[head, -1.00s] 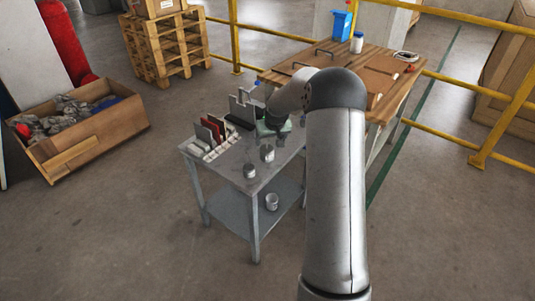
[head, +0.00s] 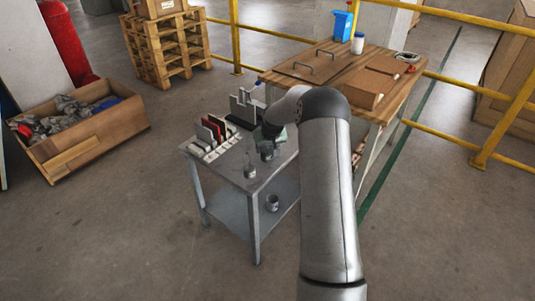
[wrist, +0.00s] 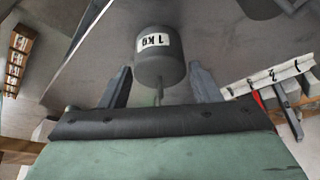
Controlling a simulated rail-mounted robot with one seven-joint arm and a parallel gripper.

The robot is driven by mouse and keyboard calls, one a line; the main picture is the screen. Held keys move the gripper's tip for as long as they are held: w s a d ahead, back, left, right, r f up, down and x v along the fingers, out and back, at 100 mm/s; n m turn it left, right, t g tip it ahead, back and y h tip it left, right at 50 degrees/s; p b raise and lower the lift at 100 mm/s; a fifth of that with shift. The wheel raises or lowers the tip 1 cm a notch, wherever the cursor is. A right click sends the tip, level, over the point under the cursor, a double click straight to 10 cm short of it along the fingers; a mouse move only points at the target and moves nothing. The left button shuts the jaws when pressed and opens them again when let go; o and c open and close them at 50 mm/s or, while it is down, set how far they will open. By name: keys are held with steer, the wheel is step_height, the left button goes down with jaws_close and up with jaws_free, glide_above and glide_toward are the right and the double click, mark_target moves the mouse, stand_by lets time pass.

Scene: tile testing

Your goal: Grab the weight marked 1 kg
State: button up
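The weight marked 1 KG (wrist: 158,68) is a dark grey cylinder with a white label, appearing upside down in the wrist view. A thin stem rises from it toward my gripper (wrist: 162,86). My gripper is open, with one finger on each side of the stem and gaps visible on both sides. In the head view, my gripper (head: 268,139) is low over the metal table, above a dark weight (head: 267,153) that appears to be the same one. Another weight (head: 250,171) stands nearer the table's front edge; its marking is unreadable.
The grey metal table (head: 225,172) holds a rack of tiles (head: 209,136) at its left. A cup-like object (head: 272,203) is on the lower shelf. A wooden workbench (head: 330,63) stands behind at right. Open floor lies in front.

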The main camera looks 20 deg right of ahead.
steer(key=c, duration=1)
steer(key=shift+r, duration=0.15)
jaws_close()
